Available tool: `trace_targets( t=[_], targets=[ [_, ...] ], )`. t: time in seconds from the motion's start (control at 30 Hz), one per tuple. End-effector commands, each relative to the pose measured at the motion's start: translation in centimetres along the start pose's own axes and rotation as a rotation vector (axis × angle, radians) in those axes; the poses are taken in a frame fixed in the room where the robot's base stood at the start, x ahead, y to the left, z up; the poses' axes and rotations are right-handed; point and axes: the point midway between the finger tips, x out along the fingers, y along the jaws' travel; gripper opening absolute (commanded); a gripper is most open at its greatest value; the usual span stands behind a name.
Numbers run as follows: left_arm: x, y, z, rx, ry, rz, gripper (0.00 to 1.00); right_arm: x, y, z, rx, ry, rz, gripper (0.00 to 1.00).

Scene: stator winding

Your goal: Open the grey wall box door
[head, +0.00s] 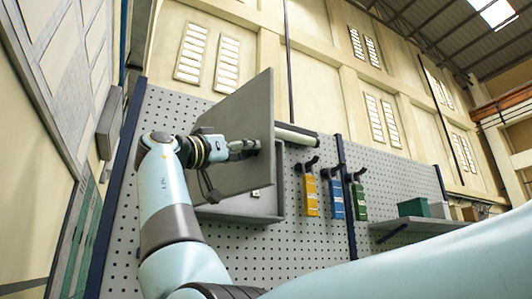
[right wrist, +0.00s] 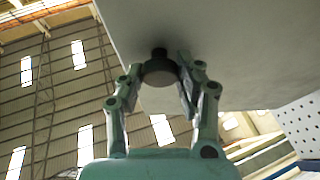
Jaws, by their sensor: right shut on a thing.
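The grey wall box door (head: 238,115) is a flat panel in the middle of the head view. It stands swung out at an angle from the grey wall box (head: 262,203), whose lower part shows behind and below it. My right gripper (head: 245,149) is at the door's face. In the right wrist view its two fingers close around a dark round knob (right wrist: 159,73) on the door's grey surface (right wrist: 240,45). The door hides most of the box's inside. My left gripper is not in view.
The box hangs on a grey perforated panel (head: 270,255). To its right hang a yellow item (head: 310,196), a blue item (head: 336,200) and a green item (head: 359,201). A shelf (head: 420,224) with small boxes is farther right.

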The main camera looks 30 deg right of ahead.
Motion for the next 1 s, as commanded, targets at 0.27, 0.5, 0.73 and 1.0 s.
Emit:
trace_targets(
  t=[0.27, 0.5, 0.73, 1.0],
  targets=[
    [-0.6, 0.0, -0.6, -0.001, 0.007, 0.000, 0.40, -2.6, -1.1, -1.3, -0.039, 0.001, 0.090, 0.00],
    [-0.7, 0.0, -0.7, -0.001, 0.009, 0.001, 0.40, -3.4, -1.5, -1.5, -0.052, 0.000, 0.120, 0.00],
    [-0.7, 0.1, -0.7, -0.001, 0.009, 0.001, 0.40, -3.5, -1.5, -1.4, -0.053, -0.001, 0.124, 0.00],
    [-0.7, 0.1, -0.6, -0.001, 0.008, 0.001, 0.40, -3.5, -1.5, -1.4, -0.053, -0.002, 0.123, 0.47]
  ],
)
